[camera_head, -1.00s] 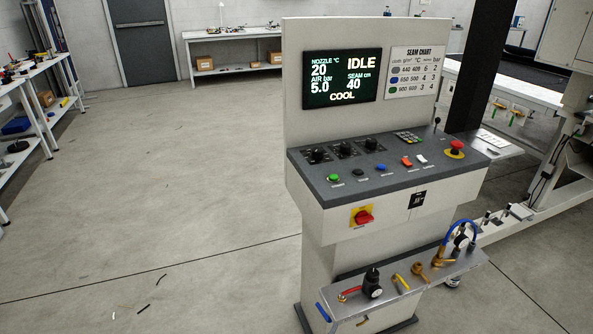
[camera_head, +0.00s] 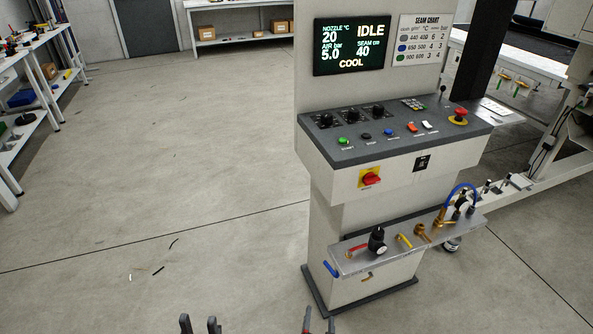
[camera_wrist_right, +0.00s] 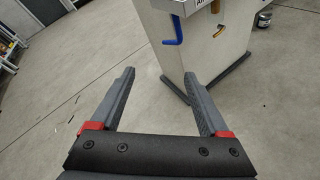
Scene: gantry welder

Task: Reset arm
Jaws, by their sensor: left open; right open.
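My left gripper (camera_head: 199,325) shows only its fingertips at the bottom edge of the head view, with a gap between them. My right gripper (camera_head: 319,322) shows at the bottom edge too, right of the left one. In the right wrist view the right gripper (camera_wrist_right: 158,92) has its two grey fingers spread wide, with nothing between them but floor and a bit of the console's base behind. Both grippers are in front of the control console (camera_head: 335,195) and apart from it. The rest of both arms is out of view.
The console's screen (camera_head: 348,44) reads IDLE and COOL. Its front shelf (camera_head: 350,263) carries valves and hoses and sticks out. A blue handle (camera_wrist_right: 173,30) hangs at its side in the wrist view. Workbenches (camera_head: 40,55) line the left. Floor (camera_head: 150,180) between is clear except small scraps.

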